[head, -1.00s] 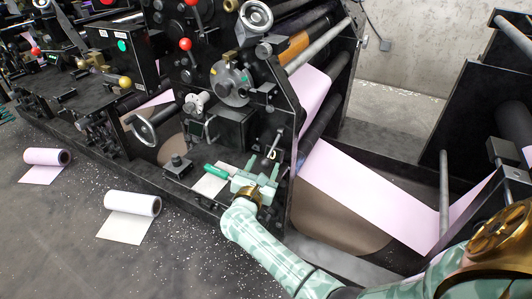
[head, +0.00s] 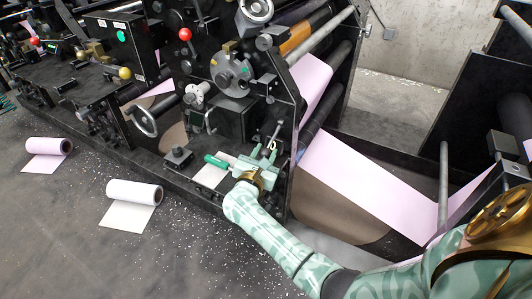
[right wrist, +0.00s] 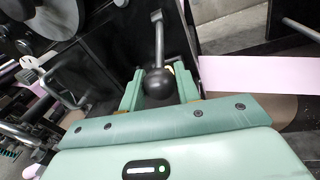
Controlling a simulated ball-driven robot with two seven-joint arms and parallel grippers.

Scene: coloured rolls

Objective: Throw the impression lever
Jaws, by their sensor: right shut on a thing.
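The impression lever shows in the right wrist view as a grey rod ending in a dark ball knob (right wrist: 159,85). My right gripper (right wrist: 160,90) has its pale green fingers on both sides of the knob and is shut on it. In the head view the right gripper (head: 264,161) is low at the press's front side, with the lever's rod (head: 274,133) rising beyond it. The knob is largely hidden there by the fingers. My left gripper is not in view.
A green-handled part (head: 216,161) lies left of the gripper, beside a white sheet (head: 210,176). Dark press frames and a pink web (head: 360,178) stand close on the right. Two rolls, one white (head: 134,191) and one pink (head: 47,146), lie on the floor at left.

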